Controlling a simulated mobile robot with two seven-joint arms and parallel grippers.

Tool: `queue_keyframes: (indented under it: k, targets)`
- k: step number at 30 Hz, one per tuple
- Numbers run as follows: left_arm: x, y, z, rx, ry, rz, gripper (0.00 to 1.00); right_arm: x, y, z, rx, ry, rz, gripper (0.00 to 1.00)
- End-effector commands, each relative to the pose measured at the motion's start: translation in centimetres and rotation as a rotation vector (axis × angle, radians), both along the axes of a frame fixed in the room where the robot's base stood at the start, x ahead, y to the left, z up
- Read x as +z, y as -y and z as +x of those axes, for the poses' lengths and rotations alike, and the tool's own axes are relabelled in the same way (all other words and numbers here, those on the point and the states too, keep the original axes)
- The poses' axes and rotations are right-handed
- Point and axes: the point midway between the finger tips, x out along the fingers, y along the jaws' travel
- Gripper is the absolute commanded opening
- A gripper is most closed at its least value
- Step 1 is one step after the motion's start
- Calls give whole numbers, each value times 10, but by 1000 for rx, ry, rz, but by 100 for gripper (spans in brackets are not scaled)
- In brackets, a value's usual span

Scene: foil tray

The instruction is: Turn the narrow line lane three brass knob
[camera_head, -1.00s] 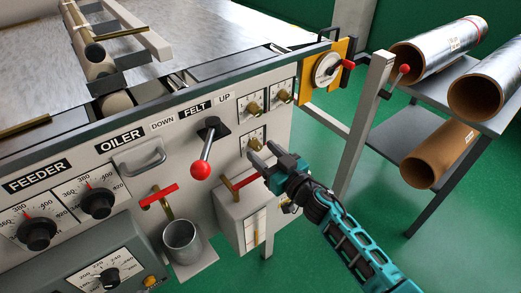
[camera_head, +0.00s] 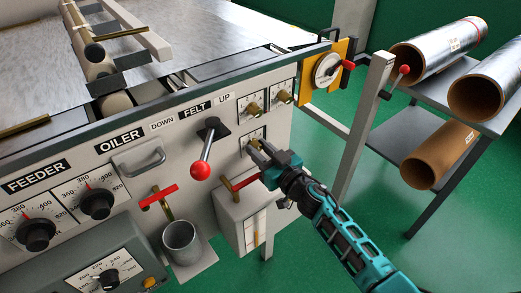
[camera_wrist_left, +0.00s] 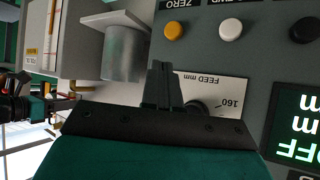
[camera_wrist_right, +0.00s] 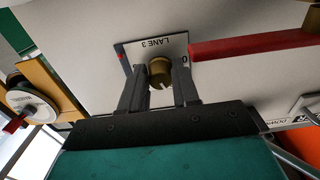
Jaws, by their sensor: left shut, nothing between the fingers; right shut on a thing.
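The lane three brass knob (camera_wrist_right: 159,70) sits on a white plate marked LANE 3 (camera_wrist_right: 150,50) in the right wrist view. My right gripper (camera_wrist_right: 159,92) has one finger on each side of the knob and is shut on it. In the head view my right gripper (camera_head: 255,146) is at the lower lane plate (camera_head: 256,134), and its fingers largely hide the knob. My left gripper (camera_wrist_left: 161,70) shows only in the left wrist view, shut and empty, in front of a FEED mm dial plate (camera_wrist_left: 222,88).
Two more brass lane knobs (camera_head: 254,108) sit above. A red-handled valve (camera_head: 244,181) is just left of my right gripper. A red-ball lever (camera_head: 201,170) sticks out farther left, above a metal cup (camera_head: 181,240). A yellow-plated dial (camera_head: 325,70) is at the panel's right corner.

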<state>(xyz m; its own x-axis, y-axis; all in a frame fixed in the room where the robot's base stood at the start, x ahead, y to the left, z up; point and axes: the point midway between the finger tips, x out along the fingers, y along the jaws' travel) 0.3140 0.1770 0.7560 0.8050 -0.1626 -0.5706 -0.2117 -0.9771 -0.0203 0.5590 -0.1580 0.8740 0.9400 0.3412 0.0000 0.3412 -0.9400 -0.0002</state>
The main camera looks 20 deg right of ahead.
Motion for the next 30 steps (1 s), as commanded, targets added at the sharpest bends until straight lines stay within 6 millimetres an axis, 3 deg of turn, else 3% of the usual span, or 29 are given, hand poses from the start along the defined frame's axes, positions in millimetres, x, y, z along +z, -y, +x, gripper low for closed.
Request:
queue_keyframes:
  k: [3, 14, 30]
  targets:
    - [1, 0, 1, 1, 2, 0, 0, 0, 0, 0, 1, 0, 0, 0]
    - [2, 0, 3, 0, 6, 0, 0, 0, 0, 0, 1, 20, -59, 0]
    - [-1, 0, 2, 1, 5, -1, 0, -1, 1, 0, 0, 171, -478, 0]
